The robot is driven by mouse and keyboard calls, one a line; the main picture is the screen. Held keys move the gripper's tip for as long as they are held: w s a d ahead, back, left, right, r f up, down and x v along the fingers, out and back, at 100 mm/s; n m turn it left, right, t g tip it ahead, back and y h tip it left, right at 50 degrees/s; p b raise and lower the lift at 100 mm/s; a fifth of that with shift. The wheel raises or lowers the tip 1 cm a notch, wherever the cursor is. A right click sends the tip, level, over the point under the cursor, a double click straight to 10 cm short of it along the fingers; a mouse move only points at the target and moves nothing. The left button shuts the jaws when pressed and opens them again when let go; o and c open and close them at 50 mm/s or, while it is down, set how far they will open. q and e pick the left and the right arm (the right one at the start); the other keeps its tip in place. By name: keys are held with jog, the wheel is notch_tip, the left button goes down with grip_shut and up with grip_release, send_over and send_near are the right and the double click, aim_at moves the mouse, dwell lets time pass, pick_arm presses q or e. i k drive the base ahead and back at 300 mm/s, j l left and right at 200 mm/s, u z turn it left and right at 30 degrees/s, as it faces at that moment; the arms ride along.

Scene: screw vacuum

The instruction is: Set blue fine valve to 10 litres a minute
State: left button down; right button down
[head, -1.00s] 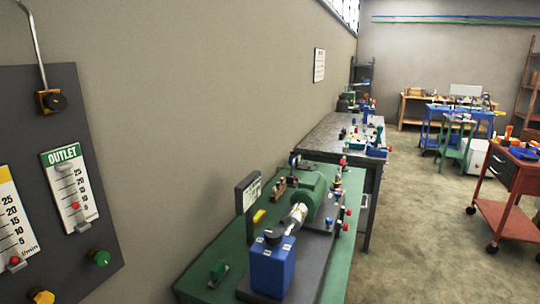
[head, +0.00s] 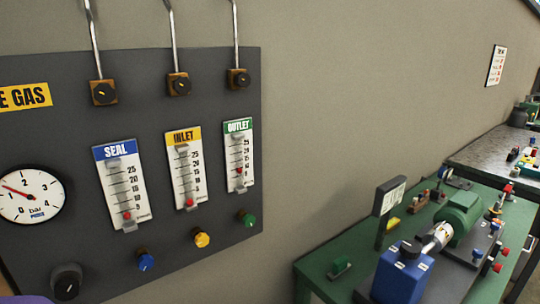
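The blue fine valve (head: 145,261) is a small blue knob low on the dark wall panel (head: 225,85). Above it is the blue-headed SEAL flow meter (head: 122,185), with a scale whose top number reads 25. Its red float (head: 127,216) sits near the bottom, around or just below the lowest number; the exact reading is too small to tell. Neither of my grippers is in view.
The yellow knob (head: 202,239) and green knob (head: 249,220) sit right of the blue one, under the INLET (head: 187,168) and OUTLET (head: 240,155) meters. A black knob (head: 67,282) is lower left, below a dial gauge (head: 31,195). A green bench (head: 318,263) stands at right.

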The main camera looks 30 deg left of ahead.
aim_at(145, 262)
jog(key=u, duration=1.75)
